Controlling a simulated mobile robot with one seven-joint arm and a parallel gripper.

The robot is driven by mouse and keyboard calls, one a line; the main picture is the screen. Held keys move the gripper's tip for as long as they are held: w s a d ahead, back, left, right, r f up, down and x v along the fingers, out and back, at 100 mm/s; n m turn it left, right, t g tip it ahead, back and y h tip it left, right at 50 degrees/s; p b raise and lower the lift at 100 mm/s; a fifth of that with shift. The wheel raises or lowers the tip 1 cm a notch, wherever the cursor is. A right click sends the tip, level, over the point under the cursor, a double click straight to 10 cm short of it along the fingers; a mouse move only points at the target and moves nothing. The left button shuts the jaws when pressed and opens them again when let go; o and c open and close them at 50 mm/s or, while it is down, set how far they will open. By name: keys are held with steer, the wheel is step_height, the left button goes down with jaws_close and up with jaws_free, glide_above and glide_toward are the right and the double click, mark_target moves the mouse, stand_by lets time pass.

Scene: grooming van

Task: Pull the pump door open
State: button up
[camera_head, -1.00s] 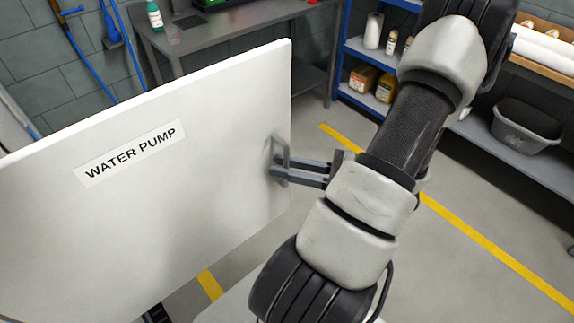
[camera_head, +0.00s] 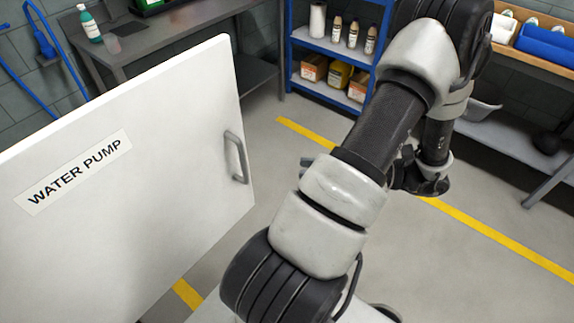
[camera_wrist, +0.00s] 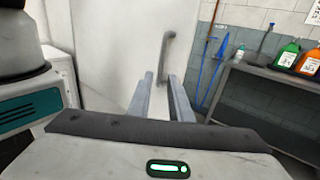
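The white pump door (camera_head: 150,220), labelled "WATER PUMP" (camera_head: 75,172), fills the left of the head view. Its grey bar handle (camera_head: 237,157) is near its right edge. In the wrist view the door (camera_wrist: 105,45) and handle (camera_wrist: 166,52) are ahead, beyond the fingertips. My gripper (camera_wrist: 164,82) is open, its two fingers apart with nothing between them. In the head view a fingertip shows to the right of the handle, with a clear gap; the rest of the gripper is hidden behind my arm. How far the door stands open is hard to tell.
A grey bench (camera_head: 150,40) with a green bottle (camera_head: 90,25) stands behind the door. A blue shelf unit (camera_head: 330,45) is at the back. Another bench (camera_head: 515,140) is at the right. Floor with a yellow line (camera_head: 500,245) is open between them.

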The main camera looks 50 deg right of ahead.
steer(key=shift+v, duration=1.1)
